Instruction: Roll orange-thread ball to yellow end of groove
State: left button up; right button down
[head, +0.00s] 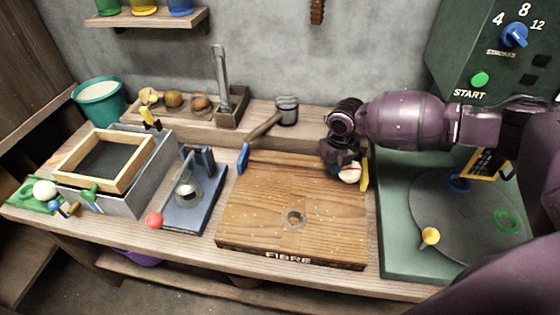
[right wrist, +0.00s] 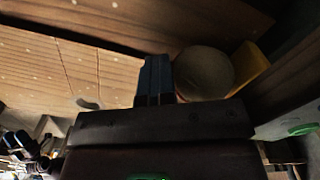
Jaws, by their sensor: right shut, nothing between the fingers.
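A pale ball with an orange-red mark (head: 349,173) sits at the far right of the wooden board marked FIBRE (head: 300,215), close beside a yellow end piece (head: 365,174). In the right wrist view the ball (right wrist: 203,73) is right of my fingers, and the yellow piece (right wrist: 250,68) is just beyond it. My right gripper (head: 340,162) is over the board's far right corner; its fingers (right wrist: 154,80) are shut and empty, beside the ball. I cannot tell whether they touch it. My left gripper is not in view.
The front of the board is clear apart from a small round inset.

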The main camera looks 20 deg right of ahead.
jog(key=shift+w+a+f, duration=0.2)
jog(key=shift+w+a, duration=0.15)
jog(key=shift+w, duration=0.05)
jog(key=shift+w+a, duration=0.1)
jog(key=shift+a, duration=0.05)
jog(key=shift+a+r, duration=0.1)
jog(key=shift+r, duration=0.2)
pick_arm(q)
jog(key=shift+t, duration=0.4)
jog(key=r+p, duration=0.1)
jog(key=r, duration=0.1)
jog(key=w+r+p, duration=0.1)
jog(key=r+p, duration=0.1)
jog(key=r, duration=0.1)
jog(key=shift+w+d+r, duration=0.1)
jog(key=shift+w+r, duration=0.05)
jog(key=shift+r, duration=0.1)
pick_arm(e)
notch_tip(320, 180, up, 8)
jog(key=shift+a+f, duration=0.15)
jog(key=shift+a, duration=0.05)
jog(key=shift+w, duration=0.1)
